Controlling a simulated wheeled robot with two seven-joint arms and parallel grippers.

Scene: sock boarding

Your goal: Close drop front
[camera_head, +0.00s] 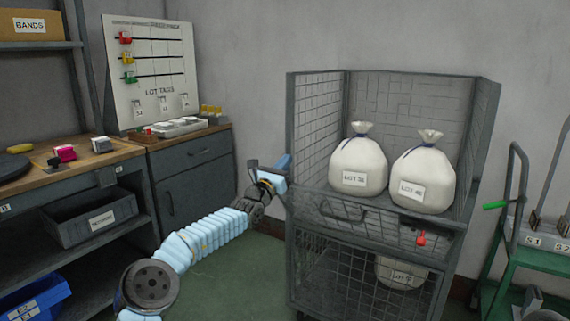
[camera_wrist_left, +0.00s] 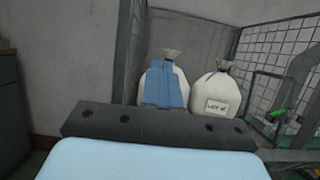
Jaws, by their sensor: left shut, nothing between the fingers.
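The wire-mesh cage trolley (camera_head: 293,130) stands in the middle right with its upper front open. Its front rail (camera_head: 385,222) has a dark handle (camera_head: 343,212) and a red latch (camera_head: 421,239). A mesh panel (camera_head: 345,275) covers the front below the rail; I cannot tell whether this is the lowered drop front. My left gripper (camera_head: 284,166) is shut and empty, at the cage's left front post. Its blue fingers also show in the left wrist view (camera_wrist_left: 163,84), overlapping a white sack there. No contact with the cage is clear. My right gripper is not in view.
Two tied white sacks (camera_head: 357,165) (camera_head: 423,178) stand inside the cage, with another sack (camera_head: 401,272) below. A workbench (camera_head: 195,148) stands to the left. A green cart (camera_head: 530,235) stands close at the right. Green floor (camera_head: 245,270) is clear between bench and cage.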

